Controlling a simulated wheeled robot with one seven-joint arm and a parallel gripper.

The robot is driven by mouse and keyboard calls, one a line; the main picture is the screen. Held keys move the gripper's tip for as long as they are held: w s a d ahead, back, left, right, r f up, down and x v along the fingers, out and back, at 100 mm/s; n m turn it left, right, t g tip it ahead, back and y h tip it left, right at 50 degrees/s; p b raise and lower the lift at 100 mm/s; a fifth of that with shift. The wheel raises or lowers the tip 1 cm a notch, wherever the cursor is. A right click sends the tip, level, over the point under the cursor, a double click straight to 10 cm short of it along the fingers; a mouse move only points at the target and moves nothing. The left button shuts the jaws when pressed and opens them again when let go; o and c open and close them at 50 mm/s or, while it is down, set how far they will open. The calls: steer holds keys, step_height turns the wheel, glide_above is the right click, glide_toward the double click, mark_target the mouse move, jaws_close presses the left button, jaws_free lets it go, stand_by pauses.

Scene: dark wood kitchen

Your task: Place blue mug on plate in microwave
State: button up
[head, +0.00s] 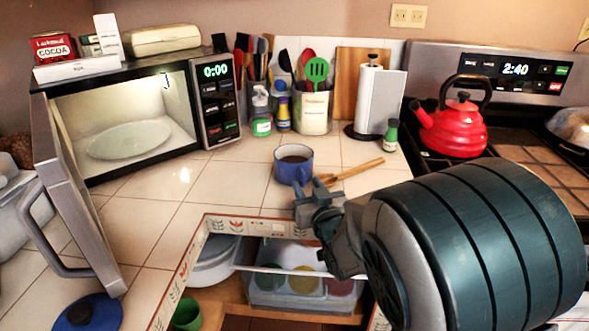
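The blue mug (292,172) stands upright on the tiled counter, with dark contents showing inside. The microwave (121,170) is at the left with its door (76,180) swung open toward the front. A pale round plate (128,140) lies flat inside it, with nothing on it. My gripper (314,188) is just in front of the mug, toward its lower right. Its two fingers look apart, with nothing visible held between them. Whether a finger touches the mug is unclear. The palm and wrist are partly hidden by my arm.
A wooden utensil (354,171) lies right of the mug. Bottles (261,112), a utensil crock (312,110) and a paper towel holder (375,100) stand behind. A red kettle (457,128) sits on the stove. Counter tiles between mug and microwave are clear. Below the counter's front edge are containers (300,284).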

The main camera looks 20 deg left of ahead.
mark_target(305, 177)
steer(key=shift+d+x, duration=0.25)
steer(key=shift+x, duration=2.2)
steer(key=shift+w, duration=0.15)
jaws_close()
